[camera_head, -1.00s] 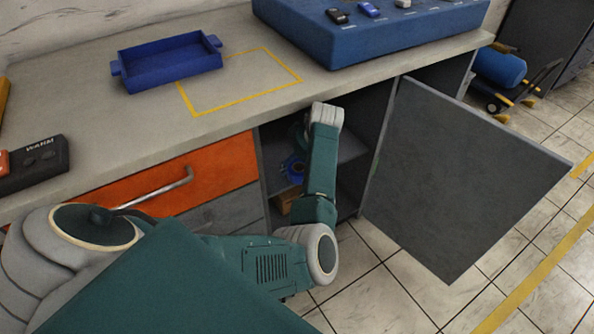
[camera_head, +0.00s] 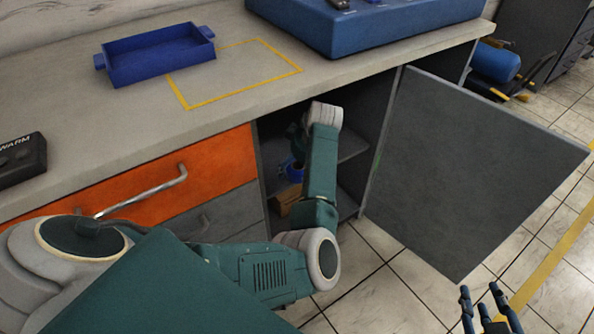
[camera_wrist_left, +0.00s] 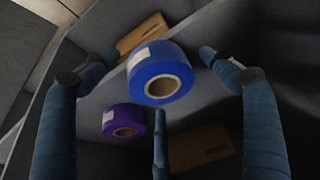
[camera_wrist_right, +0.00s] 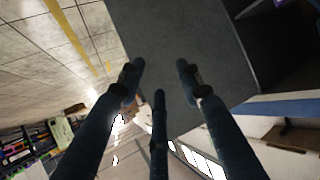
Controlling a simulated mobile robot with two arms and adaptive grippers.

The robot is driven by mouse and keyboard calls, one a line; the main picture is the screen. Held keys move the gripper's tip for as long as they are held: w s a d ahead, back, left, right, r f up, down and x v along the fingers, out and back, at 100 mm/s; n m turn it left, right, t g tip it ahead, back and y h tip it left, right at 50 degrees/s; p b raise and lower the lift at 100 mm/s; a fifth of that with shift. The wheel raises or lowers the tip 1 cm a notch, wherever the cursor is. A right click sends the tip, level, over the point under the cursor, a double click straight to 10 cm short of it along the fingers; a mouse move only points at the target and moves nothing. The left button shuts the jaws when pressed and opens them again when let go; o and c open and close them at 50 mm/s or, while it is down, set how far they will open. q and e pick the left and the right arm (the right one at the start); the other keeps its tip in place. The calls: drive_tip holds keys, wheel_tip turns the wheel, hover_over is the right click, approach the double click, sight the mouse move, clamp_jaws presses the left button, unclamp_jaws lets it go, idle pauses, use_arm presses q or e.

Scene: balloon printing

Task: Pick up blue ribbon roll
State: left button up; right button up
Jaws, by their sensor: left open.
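The blue ribbon roll (camera_wrist_left: 157,65), with a white label and a brown core, is on a shelf inside the open cabinet. In the head view only a bit of the blue roll (camera_head: 294,171) shows beside my left arm. My left gripper (camera_wrist_left: 142,82) is open, its fingers spread on both sides of the blue roll without visible grip; a third finger is below it. In the head view the left gripper is mostly hidden inside the cabinet. My right gripper (camera_head: 486,303) is open and empty at the lower right, over the floor.
A purple ribbon roll (camera_wrist_left: 108,121) is at lower left of the blue one in the left wrist view. Cardboard boxes (camera_head: 284,199) are in the cabinet. The open grey door (camera_head: 468,170) stands to the right. A blue tray (camera_head: 155,82) and blue machine (camera_head: 370,32) are on the counter.

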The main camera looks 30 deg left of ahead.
use_arm(q)
drive_tip(key=shift+f, duration=0.1)
drive_tip(key=shift+c, duration=0.6)
drive_tip(key=c, duration=1.4)
